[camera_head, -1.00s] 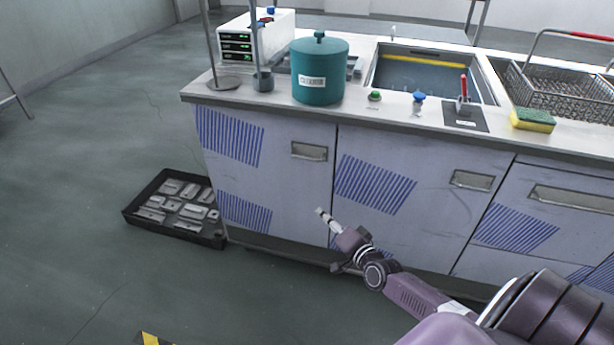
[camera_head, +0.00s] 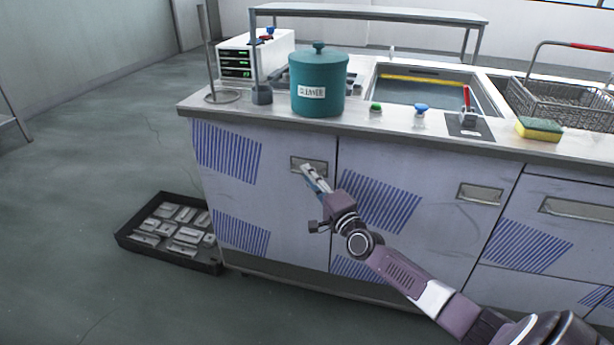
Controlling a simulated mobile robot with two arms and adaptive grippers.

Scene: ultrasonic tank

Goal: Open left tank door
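The left tank door (camera_head: 240,205) is the leftmost cabinet front under the counter, pale with blue stripe patches. It looks closed, flush with the door beside it. Its recessed handle (camera_head: 299,163) is near its upper right corner. My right gripper (camera_head: 306,172) reaches in from the lower right, with its fingertips in front of the handle and partly covering it. Whether they touch the handle, and whether the fingers are open or shut, I cannot tell. My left gripper is not in view.
The middle door (camera_head: 425,215) has its own handle (camera_head: 480,194). A black tray (camera_head: 185,262) of metal parts lies on the floor by the cabinet's left end. A teal cleaner pot (camera_head: 318,85) stands on the counter (camera_head: 270,120). Floor in front of the left door is clear.

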